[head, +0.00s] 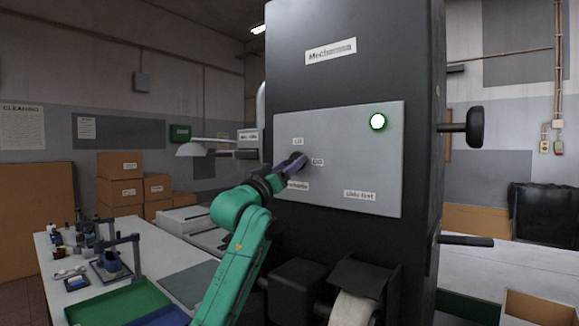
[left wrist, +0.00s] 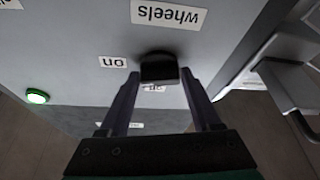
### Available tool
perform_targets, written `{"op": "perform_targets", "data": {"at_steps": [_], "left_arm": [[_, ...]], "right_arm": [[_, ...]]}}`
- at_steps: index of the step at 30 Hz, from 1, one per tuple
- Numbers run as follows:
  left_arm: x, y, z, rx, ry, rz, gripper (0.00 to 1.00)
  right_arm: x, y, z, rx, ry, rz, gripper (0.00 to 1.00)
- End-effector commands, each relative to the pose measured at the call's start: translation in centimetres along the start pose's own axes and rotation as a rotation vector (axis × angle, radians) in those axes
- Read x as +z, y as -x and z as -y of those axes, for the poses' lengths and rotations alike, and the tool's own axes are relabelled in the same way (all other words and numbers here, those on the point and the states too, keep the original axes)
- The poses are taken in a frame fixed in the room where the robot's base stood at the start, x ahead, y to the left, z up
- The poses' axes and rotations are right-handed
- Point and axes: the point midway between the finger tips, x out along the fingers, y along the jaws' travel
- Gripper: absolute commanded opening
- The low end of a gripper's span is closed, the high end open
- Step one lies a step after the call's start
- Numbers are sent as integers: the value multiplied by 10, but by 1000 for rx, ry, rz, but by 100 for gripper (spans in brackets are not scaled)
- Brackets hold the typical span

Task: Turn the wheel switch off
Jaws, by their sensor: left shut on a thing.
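The wheel switch is a black knob (left wrist: 160,69) on a grey panel (head: 345,120) of a tall dark machine. In the left wrist view it sits between my two fingers, under an upside-down "wheels" label. The "on" label (left wrist: 113,61) is to its left, and the "off" label (left wrist: 153,87) is partly hidden just below it. My left gripper (head: 298,161) reaches the panel's left part in the head view and hides the knob there. It is shut on the knob. I cannot tell which label the knob points to. My right gripper is not in view.
A round green light (head: 377,121) glows on the panel's upper right and also shows in the left wrist view (left wrist: 37,96). A work table with a green tray (head: 118,303) and small tools stands at left. Cardboard boxes (head: 120,166) are stacked behind it.

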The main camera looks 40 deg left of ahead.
Motion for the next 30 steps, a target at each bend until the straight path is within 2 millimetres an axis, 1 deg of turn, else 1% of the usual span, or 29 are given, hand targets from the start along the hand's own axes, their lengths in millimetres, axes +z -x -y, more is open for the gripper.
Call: {"op": "perform_targets", "data": {"at_steps": [7, 14, 23, 30], "left_arm": [[-2, -1, -3, -83, 214, -3, 9], [-3, -1, -4, -168, 416, -1, 9], [-5, -2, -6, -277, 679, -1, 9], [-7, -3, -7, -365, 887, 1, 9]], "right_arm": [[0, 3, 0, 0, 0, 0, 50], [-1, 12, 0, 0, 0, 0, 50], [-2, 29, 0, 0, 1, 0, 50], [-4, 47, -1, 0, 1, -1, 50]]}}
